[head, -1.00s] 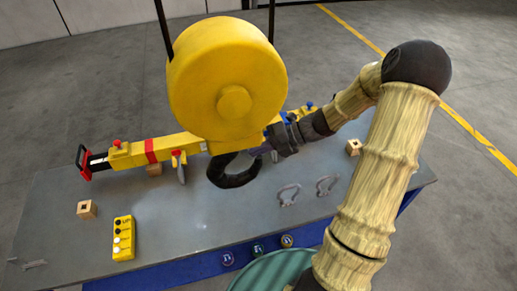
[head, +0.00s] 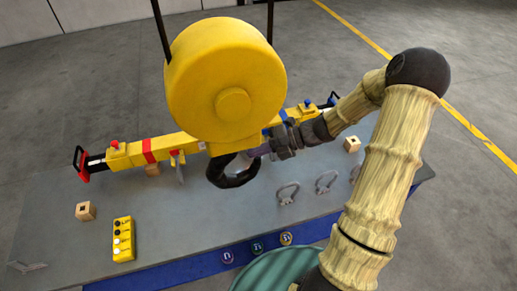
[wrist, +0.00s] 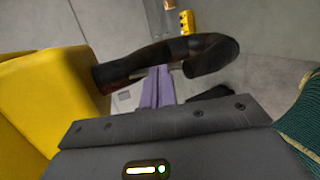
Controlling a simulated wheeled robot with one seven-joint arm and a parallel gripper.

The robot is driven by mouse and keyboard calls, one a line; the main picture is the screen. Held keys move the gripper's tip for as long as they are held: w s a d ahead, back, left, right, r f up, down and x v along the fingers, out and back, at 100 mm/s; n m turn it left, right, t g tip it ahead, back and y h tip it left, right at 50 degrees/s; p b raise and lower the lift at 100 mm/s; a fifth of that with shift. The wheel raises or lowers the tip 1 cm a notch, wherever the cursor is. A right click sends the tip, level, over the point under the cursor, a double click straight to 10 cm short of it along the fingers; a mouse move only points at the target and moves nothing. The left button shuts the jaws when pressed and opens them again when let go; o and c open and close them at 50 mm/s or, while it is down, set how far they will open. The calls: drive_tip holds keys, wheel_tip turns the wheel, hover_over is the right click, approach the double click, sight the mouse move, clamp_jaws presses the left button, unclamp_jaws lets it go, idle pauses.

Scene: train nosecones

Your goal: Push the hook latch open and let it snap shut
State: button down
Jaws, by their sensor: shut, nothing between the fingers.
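A black hook (head: 234,181) hangs under a big yellow hoist block (head: 205,75), above the table. My gripper (head: 252,155) reaches in from the right to the hook's opening. In the wrist view, its purple fingers (wrist: 156,84) are shut together with nothing between them. They point into the gap between the hook's shank and its tip; the black hook (wrist: 205,47) curves past just beyond them. I cannot tell whether the fingers touch the latch. The latch is not clearly visible; the fingers and hook hide that spot. The yellow block (wrist: 35,100) fills the left of the wrist view.
A yellow lifting beam (head: 180,145) lies behind the hook. The grey table (head: 190,225) holds grey shackles (head: 288,193), a yellow button box (head: 123,239) and small wooden blocks (head: 85,211). The table's front middle is clear.

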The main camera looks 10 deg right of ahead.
drive_tip(key=shift+r, duration=0.15)
drive_tip(key=shift+r+p, duration=0.5)
drive_tip(key=shift+p, duration=0.35)
drive_tip(key=shift+r, duration=0.2)
drive_tip(key=shift+w+d+r+p, duration=0.1)
drive_tip(key=shift+w+p, duration=0.05)
drive_tip(key=shift+p, duration=0.35)
drive_tip(key=shift+d+r+p, duration=0.15)
drive_tip(key=shift+p, duration=0.15)
drive_tip(key=r+v, duration=0.1)
drive_tip(key=v, duration=1.2)
drive_tip(key=shift+s+b, duration=0.25)
drive_tip(key=shift+b, duration=0.2)
drive_tip(key=shift+r, duration=0.1)
